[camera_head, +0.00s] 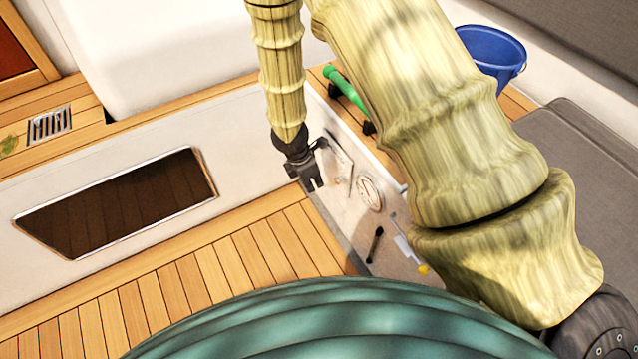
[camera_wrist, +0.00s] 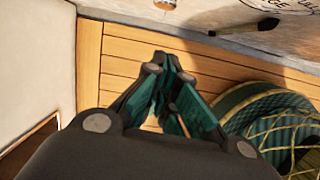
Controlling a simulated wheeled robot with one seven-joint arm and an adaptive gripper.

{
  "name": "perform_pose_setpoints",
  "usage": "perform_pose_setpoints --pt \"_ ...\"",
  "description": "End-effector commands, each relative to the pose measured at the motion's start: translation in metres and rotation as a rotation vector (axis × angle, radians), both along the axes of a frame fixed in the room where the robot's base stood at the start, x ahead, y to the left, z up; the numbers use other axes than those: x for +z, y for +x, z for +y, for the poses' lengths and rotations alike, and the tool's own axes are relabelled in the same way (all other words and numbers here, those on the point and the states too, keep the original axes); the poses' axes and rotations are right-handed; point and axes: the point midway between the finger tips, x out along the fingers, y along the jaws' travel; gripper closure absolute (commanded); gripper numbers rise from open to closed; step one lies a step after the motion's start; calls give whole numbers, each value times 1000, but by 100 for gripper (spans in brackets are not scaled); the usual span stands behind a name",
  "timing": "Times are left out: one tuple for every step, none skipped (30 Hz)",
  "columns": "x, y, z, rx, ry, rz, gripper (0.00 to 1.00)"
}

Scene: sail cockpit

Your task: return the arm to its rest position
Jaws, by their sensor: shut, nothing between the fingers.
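My gripper (camera_head: 317,184) hangs at the end of my arm, pointing down, in front of a light panel (camera_head: 338,205) in the head view. In the wrist view my gripper (camera_wrist: 172,68) has its fingers drawn together at the tips, with nothing held between them. The arm comes down from the top of the head view and its large near link covers much of the right side.
A blue bucket (camera_head: 492,55) stands at the upper right beside a grey cushion (camera_head: 590,190). A green-handled tool (camera_head: 345,90) lies behind the panel. A dark brush-like item (camera_head: 375,245) is on the panel. Wooden decking (camera_head: 230,260) at the lower left is clear.

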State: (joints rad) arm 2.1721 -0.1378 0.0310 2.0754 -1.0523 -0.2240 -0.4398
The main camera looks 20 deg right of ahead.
Motion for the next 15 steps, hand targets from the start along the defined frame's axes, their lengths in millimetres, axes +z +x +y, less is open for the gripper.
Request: perform_pose_setpoints --pt "13 0 2 0 1 -2 100" --pt "18 0 3 0 1 -2 100" --pt "24 0 5 0 1 -1 100" --pt "28 -1 6 -1 1 -1 100" --pt "32 -1 7 -1 1 -1 100" --pt "36 -1 8 0 1 0 100" --pt "38 -1 9 0 1 0 100" --pt "41 -2 10 1 1 0 100" --pt "44 -2 10 1 1 0 100" --pt "46 -2 11 1 1 -1 100" --pt "47 -2 11 1 1 -1 100" --pt "49 -2 12 0 0 -1 100" --pt "50 -2 12 0 0 -1 100" --pt "50 -2 12 0 0 0 100" --pt "50 -2 12 0 0 0 100"
